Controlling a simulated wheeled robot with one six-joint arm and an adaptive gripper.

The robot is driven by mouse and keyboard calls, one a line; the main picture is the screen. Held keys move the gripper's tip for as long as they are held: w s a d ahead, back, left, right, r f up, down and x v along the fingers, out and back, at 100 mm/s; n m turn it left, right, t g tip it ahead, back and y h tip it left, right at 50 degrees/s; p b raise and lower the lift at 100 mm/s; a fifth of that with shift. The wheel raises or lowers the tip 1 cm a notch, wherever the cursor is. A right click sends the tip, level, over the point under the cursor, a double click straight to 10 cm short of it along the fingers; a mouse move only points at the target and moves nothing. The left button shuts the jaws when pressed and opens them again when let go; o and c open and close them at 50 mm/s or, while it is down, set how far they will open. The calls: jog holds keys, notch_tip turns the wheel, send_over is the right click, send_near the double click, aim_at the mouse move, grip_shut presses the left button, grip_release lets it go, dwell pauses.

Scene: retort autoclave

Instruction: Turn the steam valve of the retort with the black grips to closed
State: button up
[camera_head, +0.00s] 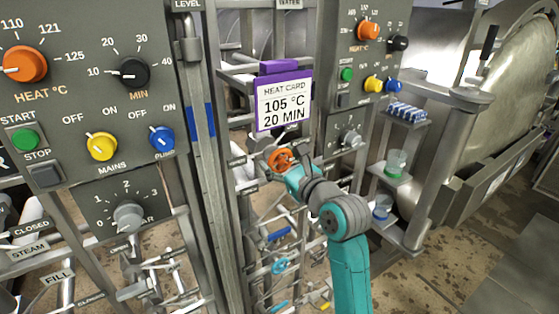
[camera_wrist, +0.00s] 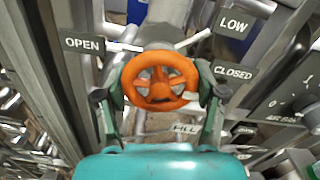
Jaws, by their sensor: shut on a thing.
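An orange handwheel (camera_head: 279,158) sits on a valve among pipes, below the heat card. In the wrist view the same orange wheel (camera_wrist: 160,88) fills the middle, with a pale mark at its lower right. An OPEN label (camera_wrist: 83,45) is to its left, and a CLOSED label (camera_wrist: 233,73) and a LOW label (camera_wrist: 233,24) are to its right. My gripper (camera_wrist: 160,98) has one finger on each side of the wheel and is shut on its rim. The retort (camera_head: 515,80) at the right has a round metal door with a black grip (camera_head: 488,43).
A control panel (camera_head: 95,75) with knobs stands at the left, and another panel (camera_head: 366,65) at the upper right. A heat card (camera_head: 284,100) reads 105 °C, 20 MIN. Posts and pipes crowd the wheel. A blue wheel (camera_head: 279,265) is lower down. A shelf (camera_head: 412,236) holds containers at the right.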

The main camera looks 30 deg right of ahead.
dwell(0.4)
jog(key=o, duration=1.1)
jog(key=shift+o, duration=0.2)
jog(key=s, duration=0.7)
jog(key=shift+s, duration=0.25)
